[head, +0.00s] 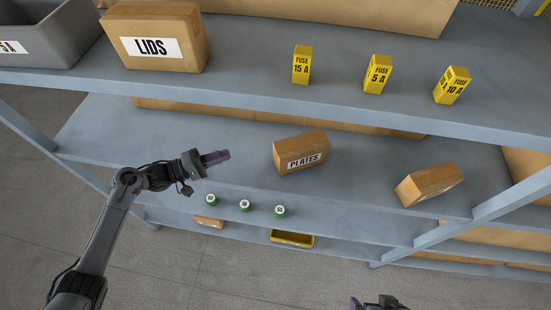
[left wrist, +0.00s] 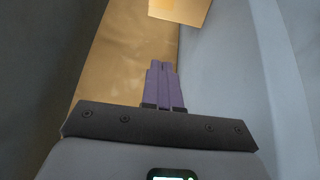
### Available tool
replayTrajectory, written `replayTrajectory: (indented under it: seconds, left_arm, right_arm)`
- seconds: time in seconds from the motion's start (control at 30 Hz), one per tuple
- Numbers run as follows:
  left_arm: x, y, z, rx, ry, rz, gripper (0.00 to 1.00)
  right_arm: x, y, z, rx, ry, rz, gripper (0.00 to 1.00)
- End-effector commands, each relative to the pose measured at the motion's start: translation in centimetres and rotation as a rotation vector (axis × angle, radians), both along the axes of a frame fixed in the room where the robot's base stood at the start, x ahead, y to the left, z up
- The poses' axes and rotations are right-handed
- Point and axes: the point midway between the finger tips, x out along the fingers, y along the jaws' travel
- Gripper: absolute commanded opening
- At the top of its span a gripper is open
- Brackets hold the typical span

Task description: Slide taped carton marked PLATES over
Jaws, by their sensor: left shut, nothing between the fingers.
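The carton marked PLATES (head: 301,152) sits on the middle shelf in the head view, its label facing the front and its body turned a little. My left gripper (head: 226,155) is to the left of the carton, shut and empty, with a clear gap between its fingertips and the carton. In the left wrist view its purple fingers (left wrist: 165,86) are together, and part of a carton (left wrist: 181,10) shows beyond the tips at the top edge. My right gripper (head: 378,302) shows only in part at the bottom edge of the head view; its fingers cannot be made out.
Another brown carton (head: 429,184) sits on the middle shelf to the right. The upper shelf holds the LIDS carton (head: 155,37), a grey bin (head: 45,32) and yellow fuse boxes (head: 378,74). Green-rimmed round items (head: 245,205) and a yellow tray (head: 292,239) are lower down.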

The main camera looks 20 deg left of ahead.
Motion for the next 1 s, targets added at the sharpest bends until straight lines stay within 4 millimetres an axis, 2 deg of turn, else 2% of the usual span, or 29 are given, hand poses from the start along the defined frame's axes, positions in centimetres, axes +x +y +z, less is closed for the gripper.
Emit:
replayTrajectory:
  seconds: [0.03,0.27,0.77,1.0]
  left_arm:
    - [0.2,0.4,-0.5,0.012,-0.007,0.002,0.0]
    - [1.5,-0.6,-0.1,0.014,-0.016,0.002,0.0]
    - [6.9,-7.4,-0.1,0.014,-0.014,0.002,0.0]
    - [6.4,-10.2,-0.2,0.016,-0.013,0.002,0.0]
  right_arm:
    - [0.0,0.0,-0.8,0.002,-0.002,-0.001,1.0]
    - [0.2,0.2,-0.6,0.009,-0.007,-0.005,1.0]
    - [0.2,0.2,-0.2,0.008,-0.009,-0.004,1.0]
    - [0.2,0.0,0.6,0.0,-0.009,0.001,1.0]
